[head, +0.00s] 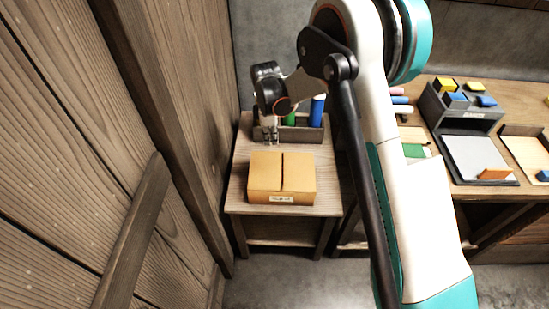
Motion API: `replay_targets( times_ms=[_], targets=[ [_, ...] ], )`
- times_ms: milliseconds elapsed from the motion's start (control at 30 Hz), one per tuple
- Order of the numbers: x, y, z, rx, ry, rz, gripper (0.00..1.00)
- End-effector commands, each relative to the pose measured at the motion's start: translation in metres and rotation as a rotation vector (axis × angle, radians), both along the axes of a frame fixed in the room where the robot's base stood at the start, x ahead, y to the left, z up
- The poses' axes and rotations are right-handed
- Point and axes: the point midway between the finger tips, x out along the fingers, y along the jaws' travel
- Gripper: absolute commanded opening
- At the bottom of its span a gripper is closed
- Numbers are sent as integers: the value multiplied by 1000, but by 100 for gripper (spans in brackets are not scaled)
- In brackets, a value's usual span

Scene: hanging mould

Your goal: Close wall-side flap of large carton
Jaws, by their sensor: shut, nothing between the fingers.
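The carton (281,198) is an orange-brown box with a pale label on its front, on a small wooden table. Its top shows two panels side by side, a left flap (266,170) toward the wooden wall and a right flap (300,170). Both look lying flat, with a narrow dark gap between them. My gripper (269,142) is small in view and shut, with nothing in it. It is just beyond the carton's far left edge, pointing down. Whether it touches the carton cannot be told.
A grey holder (309,134) with a green and a blue cylinder (317,110) stands behind the carton, close to my gripper. The wooden wall (150,120) rises close on the left. A workbench with trays (475,160) and coloured blocks is at the right.

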Motion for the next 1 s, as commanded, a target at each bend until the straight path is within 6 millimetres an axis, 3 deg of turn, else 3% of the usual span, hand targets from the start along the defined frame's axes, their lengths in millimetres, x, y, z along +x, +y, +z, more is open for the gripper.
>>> replay_targets(
  times_ms=[167, 700, 1000],
  targets=[
    [1, 1, -17, -10, -3, -3, 0],
    [0, -5, -117, -8, -2, -2, 0],
    [0, -7, -139, -7, -2, -2, 0]
  ],
)
